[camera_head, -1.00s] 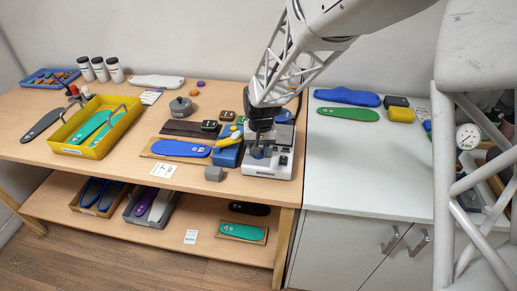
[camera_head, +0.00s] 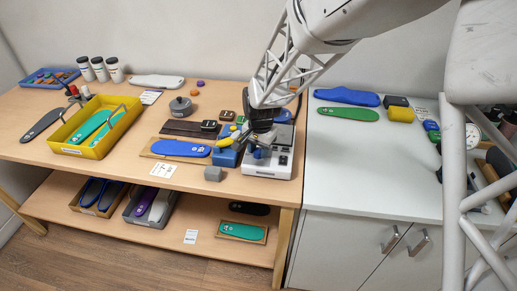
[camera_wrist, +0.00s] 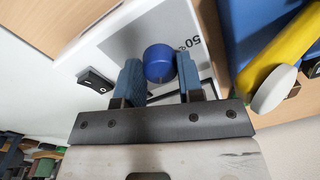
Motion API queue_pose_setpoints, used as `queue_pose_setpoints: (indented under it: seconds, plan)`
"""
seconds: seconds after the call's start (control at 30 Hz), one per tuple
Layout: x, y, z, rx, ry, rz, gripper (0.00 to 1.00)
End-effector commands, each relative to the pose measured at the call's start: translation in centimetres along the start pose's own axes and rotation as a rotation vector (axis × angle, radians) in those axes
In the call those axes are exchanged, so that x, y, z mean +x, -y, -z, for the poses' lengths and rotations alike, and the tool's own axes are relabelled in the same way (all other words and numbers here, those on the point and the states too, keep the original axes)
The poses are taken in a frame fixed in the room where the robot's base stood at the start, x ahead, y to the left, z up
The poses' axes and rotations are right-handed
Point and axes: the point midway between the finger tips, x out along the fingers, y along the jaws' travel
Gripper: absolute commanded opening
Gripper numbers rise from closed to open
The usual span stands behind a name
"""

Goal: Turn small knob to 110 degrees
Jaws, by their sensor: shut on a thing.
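The small knob (camera_wrist: 159,64) is a round blue cap on a white device (camera_wrist: 108,45) with a printed "50%" beside it. In the wrist view it sits between the two blue finger pads of my gripper (camera_wrist: 160,72), which is shut on it. In the head view my gripper (camera_head: 262,146) reaches down onto the white device (camera_head: 266,168), near the front right of the wooden table. The knob's angle cannot be read, and any pointer mark is not visible to me.
A black rocker switch (camera_wrist: 96,80) is on the device, left of the fingers. A blue block with a yellow tool (camera_wrist: 275,72) is close on the right. A grey block (camera_head: 213,174) lies to the left front. The white cabinet top (camera_head: 350,165) has free room.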

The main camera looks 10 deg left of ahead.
Motion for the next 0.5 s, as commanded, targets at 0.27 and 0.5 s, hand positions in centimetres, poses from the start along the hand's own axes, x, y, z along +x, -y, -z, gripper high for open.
queue_pose_setpoints:
  seconds: [0.27,0.5]
  plan:
    - [-0.03,0.02,-0.01,-0.001,0.000,0.000,0.11]
    - [-0.02,0.01,0.00,-0.001,0.000,0.000,0.60]
